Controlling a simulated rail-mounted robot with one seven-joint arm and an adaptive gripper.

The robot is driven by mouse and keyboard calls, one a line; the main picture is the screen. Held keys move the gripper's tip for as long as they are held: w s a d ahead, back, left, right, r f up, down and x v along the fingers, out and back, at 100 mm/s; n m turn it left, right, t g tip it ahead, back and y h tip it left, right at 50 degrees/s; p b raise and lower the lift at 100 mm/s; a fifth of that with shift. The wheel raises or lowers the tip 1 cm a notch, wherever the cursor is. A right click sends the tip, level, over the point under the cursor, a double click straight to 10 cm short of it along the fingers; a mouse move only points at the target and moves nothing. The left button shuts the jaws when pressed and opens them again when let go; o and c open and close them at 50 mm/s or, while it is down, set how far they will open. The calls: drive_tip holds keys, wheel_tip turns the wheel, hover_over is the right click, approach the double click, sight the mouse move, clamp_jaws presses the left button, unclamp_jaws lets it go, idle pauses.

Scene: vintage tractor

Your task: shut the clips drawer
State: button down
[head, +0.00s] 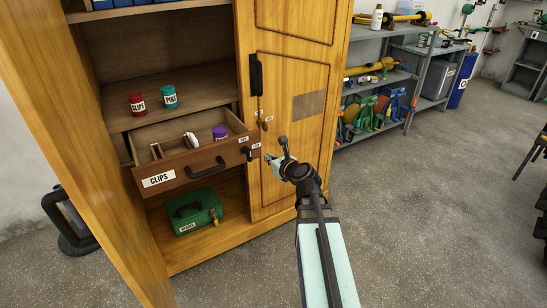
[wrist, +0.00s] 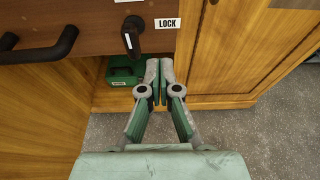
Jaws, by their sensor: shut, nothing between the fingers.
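The clips drawer (head: 185,170) is pulled out of the wooden cabinet, its front labelled CLIPS at the left. It has a black bar handle (head: 207,168), also in the wrist view (wrist: 40,48). At the right end of its front is a black lock lever (head: 247,153), which in the wrist view (wrist: 131,36) hangs down beside a LOCK label. My gripper (head: 270,160) is shut and empty, just right of the drawer's front corner. In the wrist view my fingertips (wrist: 159,82) are together below the LOCK label; I cannot tell whether they touch anything.
Inside the drawer are a purple tin (head: 219,132) and a white item (head: 190,139). Red (head: 137,104) and teal (head: 169,97) tins stand on the shelf above. A green box (head: 195,212) sits below. The left cabinet door (head: 70,130) stands open; the right door (head: 285,110) is shut.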

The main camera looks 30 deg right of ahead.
sight(254, 146)
drive_tip(key=x, duration=0.6)
drive_tip(key=r+x, duration=0.1)
drive_tip(key=x, duration=0.2)
drive_tip(key=shift+w+f, duration=0.15)
drive_tip(key=shift+w, duration=0.25)
drive_tip(key=shift+w, duration=0.1)
drive_tip(key=shift+w+p, duration=0.4)
drive_tip(key=shift+w, duration=0.15)
drive_tip(key=w+p, duration=0.3)
drive_tip(key=w, duration=0.5)
drive_tip(key=w+a+p, duration=0.1)
drive_tip(key=w+p, duration=0.2)
drive_tip(key=w, duration=0.6)
drive_tip(key=w+a+p, duration=0.1)
drive_tip(key=w+p, duration=0.3)
drive_tip(key=w, duration=0.5)
drive_tip(key=shift+s, duration=0.1)
